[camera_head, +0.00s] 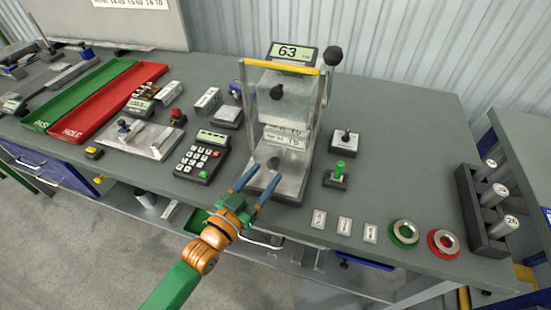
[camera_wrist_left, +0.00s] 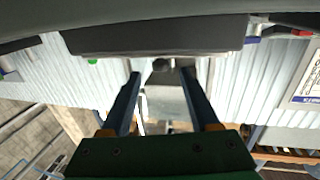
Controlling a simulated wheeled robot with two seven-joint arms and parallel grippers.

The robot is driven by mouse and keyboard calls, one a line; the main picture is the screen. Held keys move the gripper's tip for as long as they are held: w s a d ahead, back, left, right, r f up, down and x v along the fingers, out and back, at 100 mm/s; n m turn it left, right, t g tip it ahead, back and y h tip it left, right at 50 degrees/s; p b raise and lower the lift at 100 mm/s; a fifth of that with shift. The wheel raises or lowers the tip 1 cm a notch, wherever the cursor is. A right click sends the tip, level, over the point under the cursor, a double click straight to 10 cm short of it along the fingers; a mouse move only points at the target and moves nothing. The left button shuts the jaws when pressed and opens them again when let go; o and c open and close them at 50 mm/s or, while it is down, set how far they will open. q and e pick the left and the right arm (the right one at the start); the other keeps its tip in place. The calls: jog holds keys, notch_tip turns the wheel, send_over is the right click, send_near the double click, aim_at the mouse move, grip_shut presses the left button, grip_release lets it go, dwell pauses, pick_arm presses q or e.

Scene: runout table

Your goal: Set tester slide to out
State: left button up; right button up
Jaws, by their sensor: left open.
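The tester (camera_head: 291,110) stands at the middle of the table, with a display reading 63 and a clear guard in a metal frame. Its slide (camera_head: 288,186) is a metal plate at the base with a dark round knob (camera_head: 273,163). My left gripper (camera_head: 266,172) is open at the tester's front, its two blue fingers pointing at the knob. In the left wrist view a dark knob (camera_wrist_left: 160,65) shows between the fingertips, with a gap on each side. Whether the fingers reach past it I cannot tell. My right gripper is not in view.
A keypad (camera_head: 202,156) and a lever plate (camera_head: 140,138) lie left of the tester. A green-knobbed switch (camera_head: 337,176) and a black lever box (camera_head: 345,141) stand at its right. Green (camera_head: 404,234) and red (camera_head: 443,244) rings lie near the front edge. A cylinder rack (camera_head: 478,215) stands far right.

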aim_at(272, 165)
pick_arm(q)
jog(key=shift+w+d+r, duration=0.15)
jog(key=shift+w+r, duration=0.15)
jog(key=shift+w, duration=0.05)
jog(key=shift+w+d, duration=0.2)
jog(key=shift+w, duration=0.1)
jog(key=shift+w+d+f, duration=0.15)
jog(key=shift+w+d, duration=0.15)
jog(key=shift+w, duration=0.2)
jog(key=shift+w+d+f, duration=0.15)
jog(key=shift+w+d, duration=0.15)
jog(key=shift+w, duration=0.15)
jog(key=shift+s+a+r, duration=0.15)
jog(key=shift+s, duration=0.1)
jog(key=c, duration=0.7)
grip_shut()
